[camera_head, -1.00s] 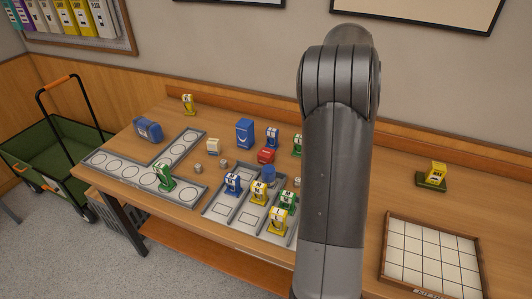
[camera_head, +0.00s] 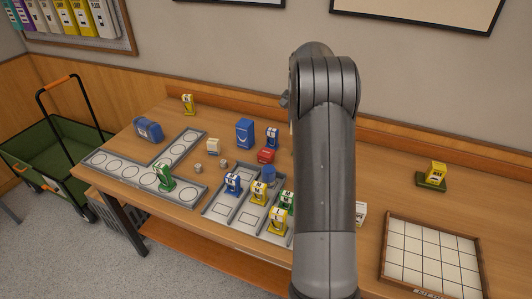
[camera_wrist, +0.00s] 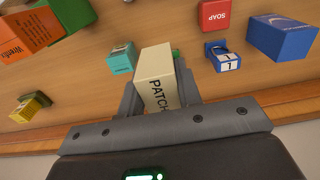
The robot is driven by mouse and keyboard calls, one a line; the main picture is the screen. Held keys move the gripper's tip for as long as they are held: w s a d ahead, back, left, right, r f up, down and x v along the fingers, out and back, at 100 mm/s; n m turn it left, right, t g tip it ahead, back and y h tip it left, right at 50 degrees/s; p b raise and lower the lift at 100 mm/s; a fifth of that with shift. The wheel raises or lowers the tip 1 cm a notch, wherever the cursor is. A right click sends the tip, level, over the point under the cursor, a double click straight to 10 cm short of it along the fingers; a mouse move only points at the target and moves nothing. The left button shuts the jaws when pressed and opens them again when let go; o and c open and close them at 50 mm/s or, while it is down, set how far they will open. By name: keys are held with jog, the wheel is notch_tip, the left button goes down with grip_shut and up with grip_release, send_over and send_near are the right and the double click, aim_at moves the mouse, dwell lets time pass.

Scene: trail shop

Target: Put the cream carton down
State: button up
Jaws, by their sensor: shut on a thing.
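In the wrist view, my gripper (camera_wrist: 158,98) is shut on the cream carton (camera_wrist: 156,66), which has PATCH in dark letters on one face. The carton sits between the two fingers above or on the wooden table; I cannot tell whether its far end touches the wood. In the head view my gripper and the held carton are hidden behind my arm.
By the carton stand a teal box (camera_wrist: 121,59), an orange box (camera_wrist: 28,32) and a blue dispenser-like item (camera_wrist: 222,57). The gridded tray (camera_head: 432,254) is empty, and a divided grey tray (camera_head: 221,209) holds several items.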

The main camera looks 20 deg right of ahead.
jog(key=w+a+f, duration=0.8)
jog(key=f, duration=0.1)
jog(key=shift+w+a, duration=0.1)
jog(key=shift+a, duration=0.05)
jog(key=shift+f, duration=1.9)
jog(key=shift+f, duration=0.15)
jog(key=o, duration=1)
